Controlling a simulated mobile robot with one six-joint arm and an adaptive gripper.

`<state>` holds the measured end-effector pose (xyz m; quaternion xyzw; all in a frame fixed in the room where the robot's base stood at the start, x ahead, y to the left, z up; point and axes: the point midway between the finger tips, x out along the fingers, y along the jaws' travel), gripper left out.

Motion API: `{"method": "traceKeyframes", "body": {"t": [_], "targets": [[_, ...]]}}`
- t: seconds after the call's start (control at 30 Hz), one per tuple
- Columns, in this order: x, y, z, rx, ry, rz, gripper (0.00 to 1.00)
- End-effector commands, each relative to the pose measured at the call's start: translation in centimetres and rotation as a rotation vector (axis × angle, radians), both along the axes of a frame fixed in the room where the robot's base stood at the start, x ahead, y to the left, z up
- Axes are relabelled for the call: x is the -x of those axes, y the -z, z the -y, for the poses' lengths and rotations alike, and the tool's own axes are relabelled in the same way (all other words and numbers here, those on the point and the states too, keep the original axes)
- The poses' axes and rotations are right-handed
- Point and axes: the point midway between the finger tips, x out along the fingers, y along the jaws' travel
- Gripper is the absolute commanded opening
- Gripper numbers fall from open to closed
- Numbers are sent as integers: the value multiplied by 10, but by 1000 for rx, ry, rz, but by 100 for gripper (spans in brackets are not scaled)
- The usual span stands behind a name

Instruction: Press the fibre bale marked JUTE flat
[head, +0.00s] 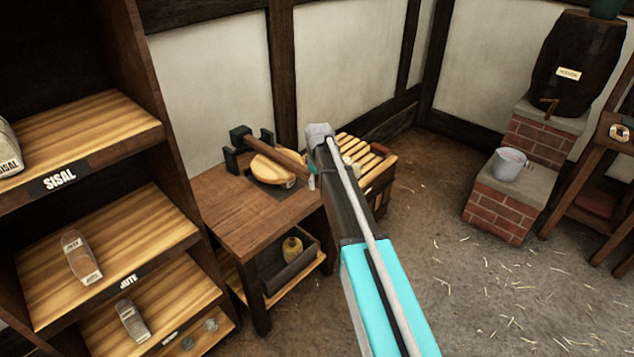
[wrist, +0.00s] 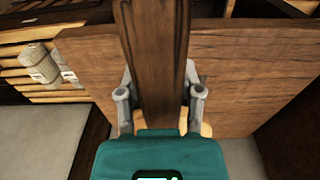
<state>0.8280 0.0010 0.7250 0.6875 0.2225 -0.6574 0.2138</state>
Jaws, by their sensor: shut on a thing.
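My gripper (head: 312,178) is at the right end of a dark wooden press lever (head: 270,148); my arm hides part of it. In the wrist view my gripper's fingers (wrist: 160,93) are shut on the lever (wrist: 153,45), one on each side. The lever runs from a black bracket (head: 240,141) over a pale round wooden plate (head: 270,168) on the table. A small pale label-like patch shows at the plate's right edge; I cannot read it or tell what lies beneath. A grey bale (head: 80,257) lies on the shelf marked JUTE (head: 128,282).
The press stands on a brown wooden table (head: 232,215) with a dark box (head: 290,262) below. Brick steps with a bucket (head: 509,164) and barrel (head: 575,62) stand right. Straw-strewn floor is open between.

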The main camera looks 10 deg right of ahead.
Motion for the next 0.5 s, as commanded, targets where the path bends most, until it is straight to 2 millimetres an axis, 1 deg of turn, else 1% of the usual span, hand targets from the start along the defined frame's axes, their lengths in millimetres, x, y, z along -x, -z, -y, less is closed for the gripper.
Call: {"method": "traceKeyframes", "body": {"t": [0.03, 0.17, 0.2, 0.5], "targets": [[1, 1, 1, 3, 1, -3, 51], [1, 1, 1, 2, 1, -2, 75], [1, 1, 1, 2, 0, -2, 83], [0, 0, 0, 1, 0, -2, 83]]}}
